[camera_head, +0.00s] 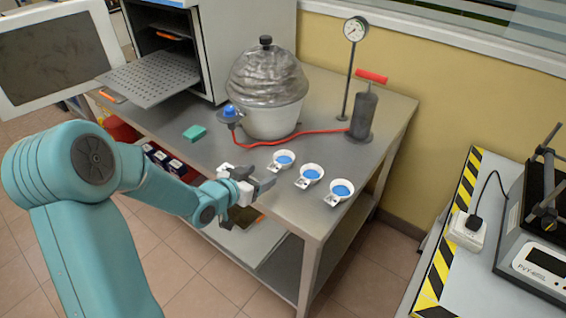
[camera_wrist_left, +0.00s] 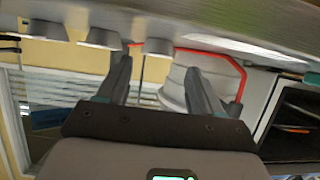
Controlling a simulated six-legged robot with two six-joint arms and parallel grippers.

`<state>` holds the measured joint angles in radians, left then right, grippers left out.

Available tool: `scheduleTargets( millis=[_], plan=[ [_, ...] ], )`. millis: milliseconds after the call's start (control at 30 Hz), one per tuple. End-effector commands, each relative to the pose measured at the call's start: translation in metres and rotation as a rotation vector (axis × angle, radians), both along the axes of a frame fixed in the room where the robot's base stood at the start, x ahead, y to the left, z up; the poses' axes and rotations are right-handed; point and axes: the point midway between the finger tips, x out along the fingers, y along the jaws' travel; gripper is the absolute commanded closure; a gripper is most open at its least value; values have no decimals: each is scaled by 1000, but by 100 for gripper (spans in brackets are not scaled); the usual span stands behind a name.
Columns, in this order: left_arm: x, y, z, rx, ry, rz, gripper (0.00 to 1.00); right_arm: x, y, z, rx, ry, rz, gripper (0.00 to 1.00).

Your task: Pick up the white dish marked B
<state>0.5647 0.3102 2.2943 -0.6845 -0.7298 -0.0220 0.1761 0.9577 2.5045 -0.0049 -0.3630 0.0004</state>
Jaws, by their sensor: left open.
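Three small white dishes with blue contents stand in a row near the front edge of the metal table: a left one (camera_head: 284,160), a middle one (camera_head: 310,175) and a right one (camera_head: 340,192). Each has a small marked tab, but the letters are too small to read, so I cannot tell which is B. My left gripper (camera_head: 266,186) is open and empty, at the table's front edge just left of and in front of the dishes. In the left wrist view the picture is turned over; the dishes show at the top, beyond the open fingers (camera_wrist_left: 158,85). My right gripper is not in view.
The metal table (camera_head: 232,165) also holds a foil-covered white vessel (camera_head: 268,85), a red hose (camera_head: 300,133), a pump with a red handle (camera_head: 363,112), a gauge on a stand (camera_head: 355,29) and a teal block (camera_head: 194,132). An open oven (camera_head: 220,50) stands at the back left.

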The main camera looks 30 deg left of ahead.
Motion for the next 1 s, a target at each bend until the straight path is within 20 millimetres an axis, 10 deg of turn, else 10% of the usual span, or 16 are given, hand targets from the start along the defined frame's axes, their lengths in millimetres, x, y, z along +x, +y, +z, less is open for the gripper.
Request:
scheduleTargets(
  millis=[767, 1000],
  plan=[
    [66, -4, -24, 0, 0, -2, 34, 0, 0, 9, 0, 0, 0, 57],
    [65, -4, -24, 0, 0, -2, 96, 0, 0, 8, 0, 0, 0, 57]
  ],
)
